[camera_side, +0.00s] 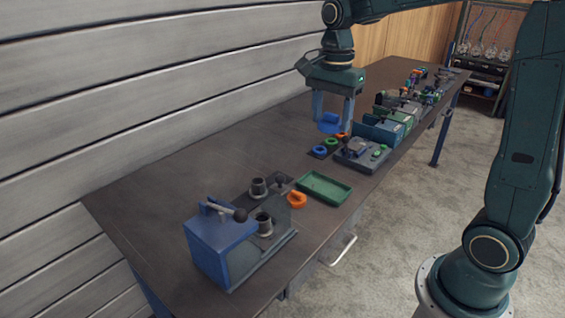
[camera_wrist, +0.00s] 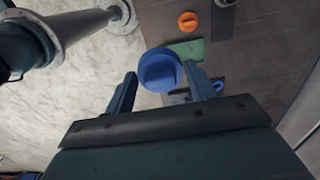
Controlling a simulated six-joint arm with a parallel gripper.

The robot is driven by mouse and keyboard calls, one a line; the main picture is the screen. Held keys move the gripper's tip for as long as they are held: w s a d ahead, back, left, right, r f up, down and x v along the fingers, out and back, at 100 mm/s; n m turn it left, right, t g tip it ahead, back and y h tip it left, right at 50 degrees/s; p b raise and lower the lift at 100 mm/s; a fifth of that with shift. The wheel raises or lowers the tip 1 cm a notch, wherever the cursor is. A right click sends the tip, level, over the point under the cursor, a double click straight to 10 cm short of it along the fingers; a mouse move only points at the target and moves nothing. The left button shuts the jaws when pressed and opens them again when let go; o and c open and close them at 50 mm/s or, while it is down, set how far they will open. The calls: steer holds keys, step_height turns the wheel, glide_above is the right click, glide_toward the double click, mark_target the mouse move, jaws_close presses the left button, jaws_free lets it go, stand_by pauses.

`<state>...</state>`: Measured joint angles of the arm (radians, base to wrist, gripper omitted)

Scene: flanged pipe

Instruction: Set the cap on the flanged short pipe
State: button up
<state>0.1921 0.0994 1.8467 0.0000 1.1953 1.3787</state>
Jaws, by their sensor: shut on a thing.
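My gripper (camera_side: 332,119) is shut on a blue cap (camera_side: 329,126) and holds it above the table, over the area of a dark mat with coloured caps. In the wrist view the blue cap (camera_wrist: 158,72) sits between the two fingertips. Two dark short pipes with flanged bases stand at the near end of the table, apart from the gripper: one farther back (camera_side: 259,187), one nearer (camera_side: 264,223) beside the blue fixture. An orange cap (camera_side: 297,199) lies near them; it also shows in the wrist view (camera_wrist: 188,20).
An empty green tray (camera_side: 324,188) lies between the pipes and my gripper. A blue fixture with a lever (camera_side: 220,245) stands at the near end. A blue ring-like cap (camera_side: 319,150) and a grey device (camera_side: 361,154) are close below my gripper. Bins (camera_side: 380,128) line the far side.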

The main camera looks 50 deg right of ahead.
step_height(320, 180, up, 4)
steer(key=shift+f, duration=0.1)
steer(key=w+a, duration=0.4)
steer(key=a, duration=0.3)
steer(key=w+a, duration=0.3)
steer(key=a, duration=0.5)
glide_above(262, 216)
step_height(262, 216, down, 19)
steer(key=shift+r, duration=0.1)
steer(key=shift+f, duration=0.6)
steer(key=shift+f, duration=0.1)
steer(key=shift+f, duration=1.35)
steer(key=shift+f, duration=0.75)
stand_by(0.7)
steer(key=o, duration=1)
